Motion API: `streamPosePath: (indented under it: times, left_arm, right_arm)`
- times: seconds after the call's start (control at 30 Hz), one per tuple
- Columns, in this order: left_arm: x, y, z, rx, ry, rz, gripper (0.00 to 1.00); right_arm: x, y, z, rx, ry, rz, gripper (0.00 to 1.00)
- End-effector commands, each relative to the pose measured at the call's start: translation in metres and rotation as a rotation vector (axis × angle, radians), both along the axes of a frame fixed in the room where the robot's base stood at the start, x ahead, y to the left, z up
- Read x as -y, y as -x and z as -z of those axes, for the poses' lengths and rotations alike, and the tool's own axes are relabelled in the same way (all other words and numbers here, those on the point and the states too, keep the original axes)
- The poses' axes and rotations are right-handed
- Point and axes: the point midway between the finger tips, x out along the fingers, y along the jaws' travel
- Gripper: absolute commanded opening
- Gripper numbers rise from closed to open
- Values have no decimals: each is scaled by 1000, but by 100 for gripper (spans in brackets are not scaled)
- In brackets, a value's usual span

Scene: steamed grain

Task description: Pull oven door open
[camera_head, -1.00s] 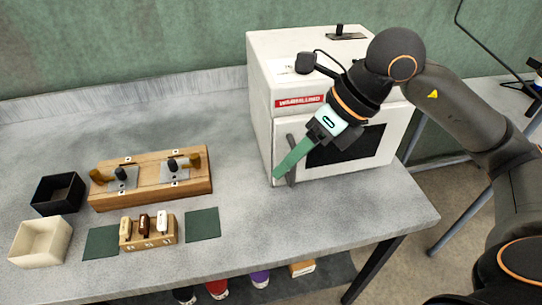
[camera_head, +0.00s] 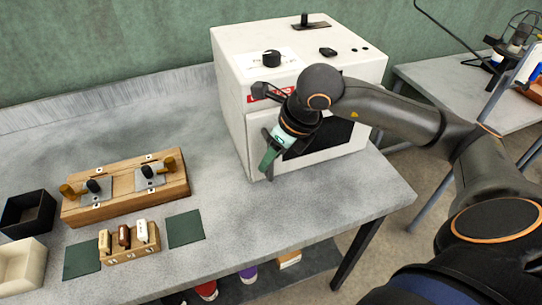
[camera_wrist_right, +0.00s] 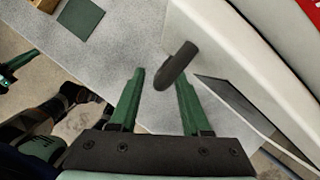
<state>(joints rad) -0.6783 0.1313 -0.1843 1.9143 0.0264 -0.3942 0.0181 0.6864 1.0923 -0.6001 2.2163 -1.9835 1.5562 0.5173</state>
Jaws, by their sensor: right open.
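The white oven (camera_head: 232,120) stands at the back right of the table. Its door (camera_head: 325,158), with a dark window, looks shut. The dark grey bar handle (camera_wrist_right: 176,66) is at the door's left side. My right gripper (camera_head: 268,163) is at the handle, angled downward. In the right wrist view, its green fingers (camera_wrist_right: 161,85) are open, one on each side of the handle's near end. I cannot tell whether either finger touches it. Green jaws at that view's left edge look like my left gripper (camera_wrist_right: 14,72); their opening is unclear.
A wooden block with metal fittings (camera_head: 125,193), a small rack (camera_head: 130,245), green mats (camera_head: 185,229) and black (camera_head: 28,212) and cream (camera_head: 20,265) boxes stand at the left. The grey tabletop (camera_head: 300,205) is clear in front of the oven.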

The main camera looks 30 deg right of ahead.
Motion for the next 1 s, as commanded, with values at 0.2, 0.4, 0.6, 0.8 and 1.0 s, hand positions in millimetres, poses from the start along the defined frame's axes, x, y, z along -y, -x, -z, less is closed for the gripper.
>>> streamPosePath:
  times: [0.2,0.4,0.6,0.8,1.0]
  left_arm:
    - [0,0,-1,0,1,-1,0]
    - [0,0,0,-1,0,0,0]
    - [0,0,0,-1,1,-1,0]
    - [0,0,0,-1,1,-1,0]
    - [0,0,0,-1,1,-1,0]
  right_arm:
    - [-2,-3,10,0,-1,0,47]
    - [-2,-3,10,0,-1,0,47]
    - [-2,-3,9,0,-1,0,26]
    - [-2,-3,9,0,-1,0,3]
    - [-1,-3,9,0,-1,0,0]
